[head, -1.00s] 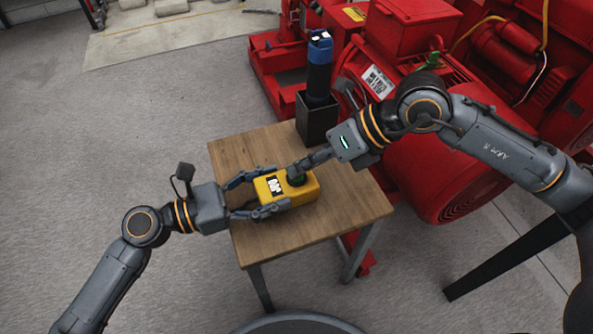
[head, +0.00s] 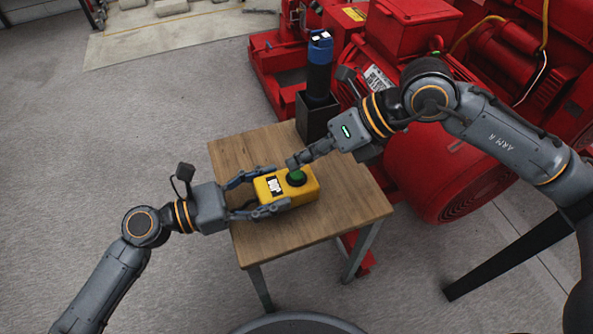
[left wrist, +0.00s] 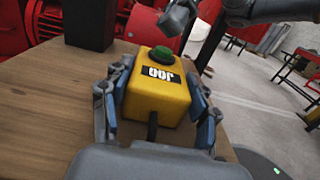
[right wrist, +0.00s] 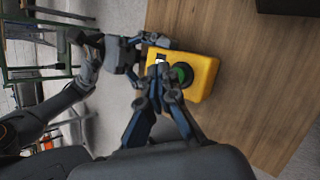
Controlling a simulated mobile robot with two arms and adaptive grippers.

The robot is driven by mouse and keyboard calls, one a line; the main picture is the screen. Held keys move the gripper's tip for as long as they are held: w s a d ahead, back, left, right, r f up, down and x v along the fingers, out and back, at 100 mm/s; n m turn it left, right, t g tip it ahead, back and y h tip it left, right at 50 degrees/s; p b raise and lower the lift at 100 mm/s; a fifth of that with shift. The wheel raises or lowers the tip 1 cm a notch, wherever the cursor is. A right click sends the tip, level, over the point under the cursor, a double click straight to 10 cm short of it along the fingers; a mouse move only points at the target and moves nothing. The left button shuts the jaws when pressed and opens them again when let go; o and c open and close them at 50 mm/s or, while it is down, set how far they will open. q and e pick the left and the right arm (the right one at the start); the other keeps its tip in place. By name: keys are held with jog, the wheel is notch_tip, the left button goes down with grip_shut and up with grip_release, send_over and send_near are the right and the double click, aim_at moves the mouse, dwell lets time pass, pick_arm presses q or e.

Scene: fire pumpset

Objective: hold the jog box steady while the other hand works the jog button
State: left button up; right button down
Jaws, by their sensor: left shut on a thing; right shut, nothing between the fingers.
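The yellow jog box (head: 270,188) sits on a small wooden table, with a black and white JOG label and a green button (head: 296,177) on top. My left gripper (head: 272,194) is shut on the box, one finger along each long side; the left wrist view shows the box (left wrist: 155,95) between the fingers. My right gripper (head: 292,162) is shut and empty, its tips just above and beside the green button, apart from it. In the left wrist view its tip (left wrist: 172,22) hangs over the green button (left wrist: 161,55).
A black holder (head: 316,118) with a blue-topped dark cylinder (head: 319,65) stands at the table's back corner. Red pump machinery (head: 430,150) is close behind and right of the table. The wooden tabletop's (head: 330,222) front is clear.

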aim_at(302, 174)
jog(key=shift+r, duration=2.45)
pick_arm(q)
jog(key=o, duration=1.5)
jog(key=shift+a, duration=0.1)
jog(key=v, duration=1.2)
